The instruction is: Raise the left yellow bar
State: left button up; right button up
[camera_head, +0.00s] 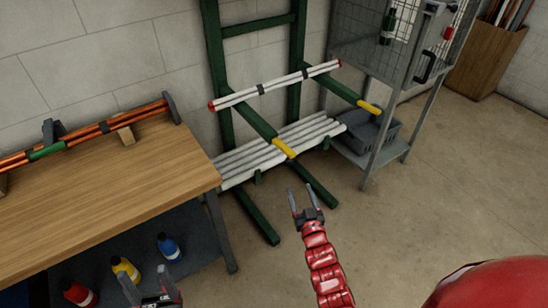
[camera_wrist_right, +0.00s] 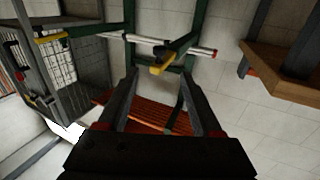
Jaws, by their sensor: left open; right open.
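The left yellow bar (camera_head: 284,148) is the yellow end of a green arm that slopes down and forward from the green rack. It also shows in the right wrist view (camera_wrist_right: 162,66), just beyond and between the fingertips. My right gripper (camera_head: 305,196) is open and empty, in front of and slightly below this yellow end, apart from it. Its two fingers also show in the right wrist view (camera_wrist_right: 158,82). A second yellow end (camera_head: 369,107) is on the right arm of the rack. My left gripper (camera_head: 148,283) is open and empty at the bottom, beside the bench.
White pipes with red ends (camera_head: 275,86) lie across the rack arms. More white pipes (camera_head: 275,149) lie low at the rack. A wooden bench (camera_head: 100,190) stands left, with bottles below. A wire cage (camera_head: 395,50) stands right. Floor in front is clear.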

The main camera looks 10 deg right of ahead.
aim_at(287, 156)
jog(key=w, duration=1.7)
jog(key=shift+w+d+p, duration=0.15)
jog(key=shift+d+p, duration=0.2)
jog(key=shift+d, duration=0.05)
grip_shut()
dwell(0.8)
